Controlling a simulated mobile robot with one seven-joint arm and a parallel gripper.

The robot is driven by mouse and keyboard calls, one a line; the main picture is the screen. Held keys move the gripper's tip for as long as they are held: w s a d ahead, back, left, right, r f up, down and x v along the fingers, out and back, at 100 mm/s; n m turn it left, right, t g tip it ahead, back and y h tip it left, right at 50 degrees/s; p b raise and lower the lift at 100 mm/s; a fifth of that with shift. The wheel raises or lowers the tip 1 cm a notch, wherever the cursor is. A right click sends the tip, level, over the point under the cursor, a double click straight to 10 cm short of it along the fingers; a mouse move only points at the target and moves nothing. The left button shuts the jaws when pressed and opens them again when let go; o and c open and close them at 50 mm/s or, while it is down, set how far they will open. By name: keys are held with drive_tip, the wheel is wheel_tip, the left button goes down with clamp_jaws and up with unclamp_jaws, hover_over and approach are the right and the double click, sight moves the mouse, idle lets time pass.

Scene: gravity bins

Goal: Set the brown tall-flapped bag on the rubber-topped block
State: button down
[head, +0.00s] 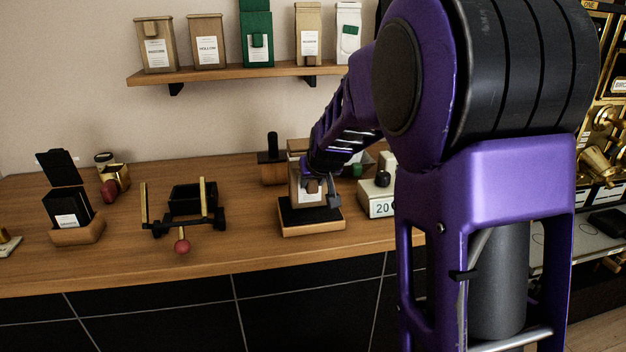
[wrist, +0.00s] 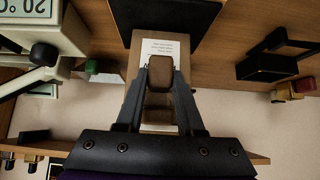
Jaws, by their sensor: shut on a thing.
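The brown bag (head: 296,190) with a white label is upright over the rubber-topped block, partly hidden behind my gripper in the head view. In the wrist view the bag (wrist: 134,66) is between my fingers, with its brown front piece in the grip. My gripper (head: 320,188) is shut on it; the fingers also show in the wrist view (wrist: 161,76). The rubber-topped block (head: 312,229) has a wooden base and a black top, which lies beyond the bag in the wrist view (wrist: 165,16). I cannot tell whether the bag's bottom touches the rubber.
A scale-like white box marked 20 (head: 378,205) stands close right of the block. A black stand with brass posts (head: 181,200) and a black open-flapped bag in a wooden tray (head: 70,208) are to the left. Several bags stand on the wall shelf (head: 230,73) above.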

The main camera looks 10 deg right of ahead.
drive_tip(key=shift+f, duration=0.2)
drive_tip(key=shift+c, duration=2.2)
unclamp_jaws()
